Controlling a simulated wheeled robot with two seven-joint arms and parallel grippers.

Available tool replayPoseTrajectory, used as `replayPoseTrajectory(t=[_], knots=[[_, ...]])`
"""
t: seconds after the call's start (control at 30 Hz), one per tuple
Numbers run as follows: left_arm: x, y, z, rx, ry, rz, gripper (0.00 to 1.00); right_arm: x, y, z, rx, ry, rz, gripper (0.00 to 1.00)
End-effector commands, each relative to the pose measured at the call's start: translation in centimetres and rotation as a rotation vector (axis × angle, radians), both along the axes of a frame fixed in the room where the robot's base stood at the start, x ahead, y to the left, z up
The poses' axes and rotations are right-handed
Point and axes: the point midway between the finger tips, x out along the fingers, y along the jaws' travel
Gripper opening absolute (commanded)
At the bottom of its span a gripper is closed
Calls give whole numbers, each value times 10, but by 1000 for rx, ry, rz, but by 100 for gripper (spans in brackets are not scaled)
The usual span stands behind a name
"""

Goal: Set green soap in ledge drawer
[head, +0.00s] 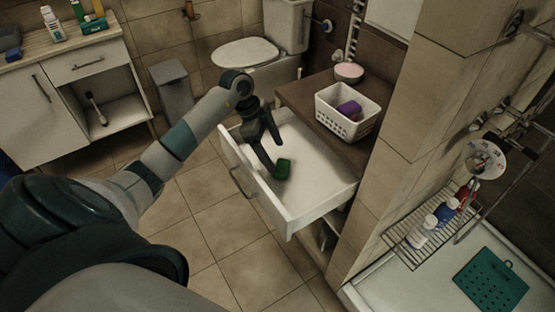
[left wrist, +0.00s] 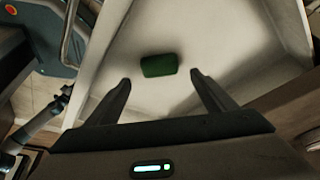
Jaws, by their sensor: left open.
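The green soap (head: 284,168) is inside the open white ledge drawer (head: 322,199), near the drawer's front wall. It also shows in the left wrist view (left wrist: 158,65), beyond the fingertips, against the pale drawer floor. My left gripper (head: 272,158) is over the drawer, pointing down, close to the soap. In the left wrist view the two fingers (left wrist: 160,79) are spread apart with nothing between them, and a dark shadow lies by the soap. I cannot tell whether the soap rests flat on the drawer floor. My right gripper is not in view.
A white basket (head: 333,125) with a purple item (head: 349,109) and a pink bowl (head: 348,72) stand on the brown ledge (head: 302,98) above the drawer. A toilet (head: 245,53) is behind. A wire rack (head: 410,244) with bottles is at the right. The floor left of the drawer is clear.

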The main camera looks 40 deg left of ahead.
Motion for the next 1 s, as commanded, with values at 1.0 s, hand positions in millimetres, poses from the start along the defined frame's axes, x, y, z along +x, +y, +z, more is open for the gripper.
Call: replayPoseTrajectory(t=[1.0], knots=[[-9, 22, 58, 0, 0, -1, 77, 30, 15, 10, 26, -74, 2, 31]])
